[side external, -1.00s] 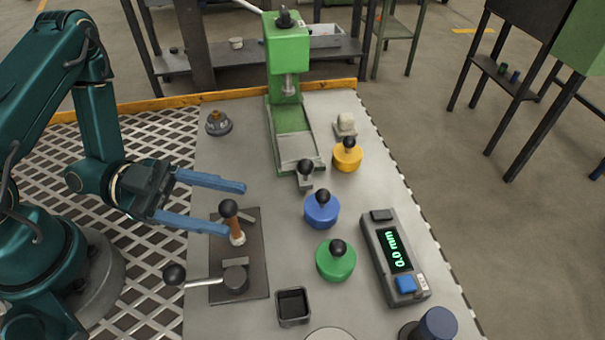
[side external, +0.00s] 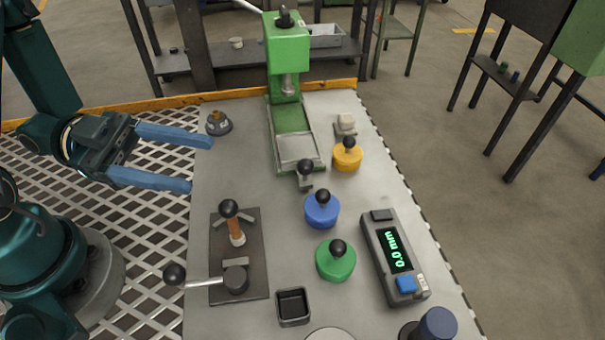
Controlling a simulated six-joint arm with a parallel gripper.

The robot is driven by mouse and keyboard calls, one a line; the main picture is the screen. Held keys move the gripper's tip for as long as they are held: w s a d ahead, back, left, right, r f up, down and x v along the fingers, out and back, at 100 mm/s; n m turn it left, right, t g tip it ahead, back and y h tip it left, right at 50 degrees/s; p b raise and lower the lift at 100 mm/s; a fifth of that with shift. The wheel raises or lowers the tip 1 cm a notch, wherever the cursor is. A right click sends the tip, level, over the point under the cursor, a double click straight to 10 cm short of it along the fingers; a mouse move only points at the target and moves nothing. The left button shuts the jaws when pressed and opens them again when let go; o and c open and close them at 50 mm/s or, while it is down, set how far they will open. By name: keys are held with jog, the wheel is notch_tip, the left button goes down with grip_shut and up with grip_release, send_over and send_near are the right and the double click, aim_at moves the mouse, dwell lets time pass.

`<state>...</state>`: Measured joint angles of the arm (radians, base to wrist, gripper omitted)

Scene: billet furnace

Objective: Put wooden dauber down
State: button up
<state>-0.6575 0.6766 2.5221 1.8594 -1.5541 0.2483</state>
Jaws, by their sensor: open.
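The wooden dauber (side external: 236,228) appears to be the piece with a brown shaft, a pale lower end and a black ball at its top. It stands roughly upright at a dark metal plate (side external: 255,255) on the left of the grey bench. Light prongs show on both sides of its shaft; whether they touch it I cannot tell. My gripper (side external: 200,164) is open and empty, with its two blue fingers apart. It is up and left of the dauber, clear of it, over the bench's left edge.
A lever with a black ball (side external: 174,274) sticks out left from the plate. Blue (side external: 321,212), green (side external: 335,262) and yellow (side external: 347,158) knobbed pieces stand to the right. A green press (side external: 287,60) is at the back, a small black tray (side external: 293,306) in front, a gauge (side external: 396,255) at right.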

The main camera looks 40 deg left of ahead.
jog(key=w+a+f+n+t+y, duration=0.25)
jog(key=w+a+f+y, duration=0.25)
jog(key=w+y, duration=0.4)
jog(key=w+a+r+n+t+y, duration=0.1)
jog(key=w+a+n+t+y, duration=0.15)
jog(key=a+y, duration=0.25)
jog(key=s+a+r+n+g+y, duration=0.2)
jog(key=s+a+r+n+y, duration=0.1)
jog(key=n, duration=0.4)
jog(key=s+r+y, duration=0.1)
jog(key=r+y, duration=0.1)
jog(key=shift+s+a+n+g+y, duration=0.15)
jog(key=shift+a+n+g+y, duration=0.2)
jog(key=shift+n+g+y, duration=0.05)
jog(key=s+d+n+g+h, duration=0.1)
jog(key=s+d, duration=0.1)
jog(key=s, duration=0.1)
jog(key=s+d+n+g+h, duration=0.1)
jog(key=s+d, duration=0.1)
jog(key=s, duration=0.1)
jog(key=s+d+n+g+h, duration=0.1)
jog(key=s+d, duration=0.2)
jog(key=shift+r, duration=0.1)
